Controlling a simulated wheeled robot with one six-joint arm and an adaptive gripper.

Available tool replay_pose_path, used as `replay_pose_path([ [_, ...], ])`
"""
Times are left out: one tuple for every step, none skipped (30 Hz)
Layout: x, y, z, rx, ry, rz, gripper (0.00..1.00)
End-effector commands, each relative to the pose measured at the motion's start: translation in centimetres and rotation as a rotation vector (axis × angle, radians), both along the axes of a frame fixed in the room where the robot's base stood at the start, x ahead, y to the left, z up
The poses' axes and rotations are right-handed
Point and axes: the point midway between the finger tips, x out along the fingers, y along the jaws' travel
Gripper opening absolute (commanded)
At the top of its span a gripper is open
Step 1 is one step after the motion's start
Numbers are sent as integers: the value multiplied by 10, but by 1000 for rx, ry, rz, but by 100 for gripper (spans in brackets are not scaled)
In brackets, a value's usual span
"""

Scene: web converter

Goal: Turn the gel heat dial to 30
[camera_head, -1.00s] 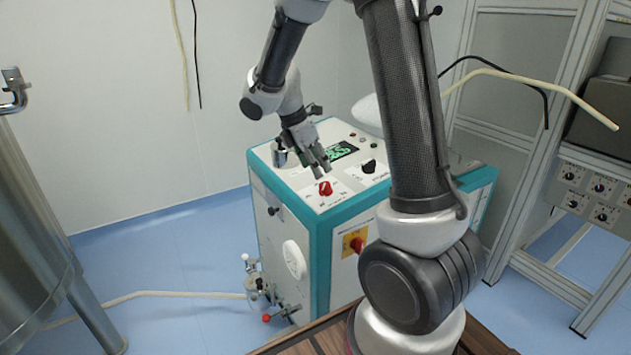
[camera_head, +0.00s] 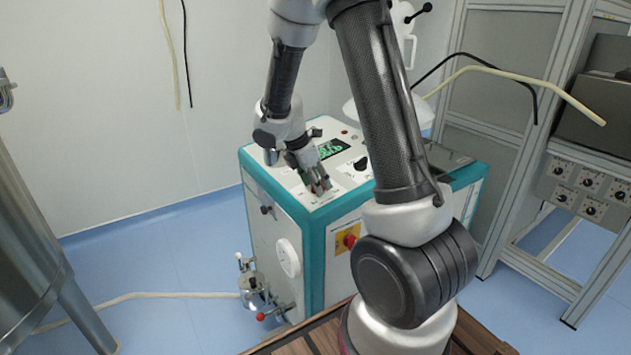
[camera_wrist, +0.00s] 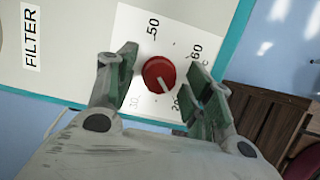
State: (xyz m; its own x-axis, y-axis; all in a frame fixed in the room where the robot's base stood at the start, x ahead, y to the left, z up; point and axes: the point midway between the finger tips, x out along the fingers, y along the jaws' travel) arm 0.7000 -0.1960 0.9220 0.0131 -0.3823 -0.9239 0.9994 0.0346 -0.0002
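The red dial (camera_wrist: 159,74) is on a white scale plate with printed numbers, 50, 60, 30 and a partly hidden one, in the wrist view. Its white pointer line aims toward the lower right of that picture, near the partly hidden number. My gripper (camera_wrist: 164,80) is open, with one finger on each side of the dial and a gap showing beside it. In the head view my gripper (camera_head: 318,186) is low over the front part of the machine top (camera_head: 345,196) and hides most of the red dial.
A black knob (camera_head: 361,164) and a green-lit display (camera_head: 332,149) are behind my gripper on the machine top. A red and yellow switch (camera_head: 348,239) is on the machine's front side. A metal frame (camera_head: 520,150) stands at the right, a steel vessel (camera_head: 35,250) at the left.

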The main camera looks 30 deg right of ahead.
Motion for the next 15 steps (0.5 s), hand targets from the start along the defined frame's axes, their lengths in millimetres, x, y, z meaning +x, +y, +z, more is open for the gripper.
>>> replay_pose_path([
  [0,0,0,0,0,0,38],
  [0,0,0,0,0,0,32],
  [0,0,0,0,0,0,25],
  [0,0,0,0,0,0,20],
  [0,0,0,0,0,0,14],
  [0,0,0,0,0,0,8],
  [0,0,0,0,0,0,9],
  [0,0,0,0,0,0,9],
  [0,0,0,0,0,-1,9],
  [0,0,0,0,0,-1,9],
  [0,0,0,0,-1,-3,9],
  [0,0,0,0,-1,-6,9],
  [0,0,0,0,-2,-10,9],
  [0,0,0,0,-3,-15,9],
  [0,0,0,0,-5,-24,9],
])
